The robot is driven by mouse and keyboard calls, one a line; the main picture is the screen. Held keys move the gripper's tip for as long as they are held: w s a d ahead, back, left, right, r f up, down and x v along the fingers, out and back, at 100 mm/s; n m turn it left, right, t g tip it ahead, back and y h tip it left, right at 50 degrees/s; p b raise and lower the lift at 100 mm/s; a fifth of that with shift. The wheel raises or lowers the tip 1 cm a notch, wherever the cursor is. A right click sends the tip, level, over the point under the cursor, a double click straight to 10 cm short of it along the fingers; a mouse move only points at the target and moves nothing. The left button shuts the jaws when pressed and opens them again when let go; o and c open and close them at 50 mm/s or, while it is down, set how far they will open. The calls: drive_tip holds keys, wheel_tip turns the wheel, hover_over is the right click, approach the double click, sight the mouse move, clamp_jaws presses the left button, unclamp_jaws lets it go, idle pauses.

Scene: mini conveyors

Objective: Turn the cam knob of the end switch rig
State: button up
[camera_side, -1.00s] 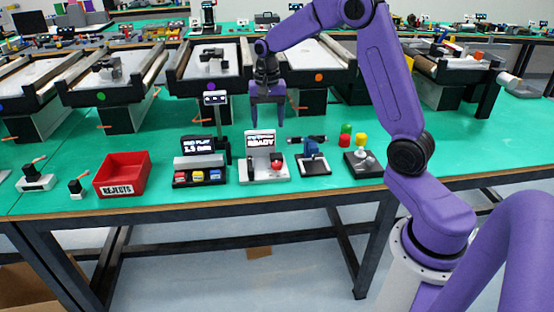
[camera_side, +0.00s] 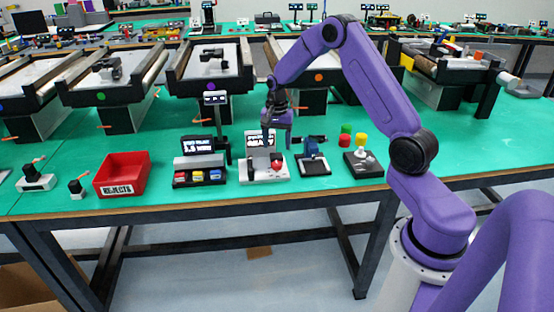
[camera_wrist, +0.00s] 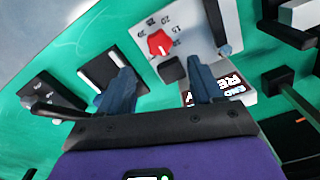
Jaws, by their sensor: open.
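The end switch rig (camera_side: 250,172) is a white unit on the green bench with a lit display at its back. Its red cam knob (camera_side: 277,165) sits at the front right of its face. In the wrist view the red knob (camera_wrist: 160,43) is beside a printed number scale on the white panel (camera_wrist: 188,22). My gripper (camera_side: 279,148) is above the rig, fingers pointing down, apart from the knob. In the wrist view the open, empty fingers (camera_wrist: 156,62) straddle the line to the knob, which shows just beyond the fingertips. One finger partly covers the display (camera_wrist: 232,88).
A button box (camera_side: 200,178) stands left of the rig, with a red rejects bin (camera_side: 122,173) farther left. A blue-topped fixture (camera_side: 313,163) is close on the right, then a black base with a yellow knob (camera_side: 361,141). Conveyors line the back.

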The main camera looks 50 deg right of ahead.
sight(277, 163)
wheel_tip(277, 163, down, 7)
drive_tip(key=shift+f, duration=0.1)
idle(0.4)
drive_tip(key=c, duration=1.1)
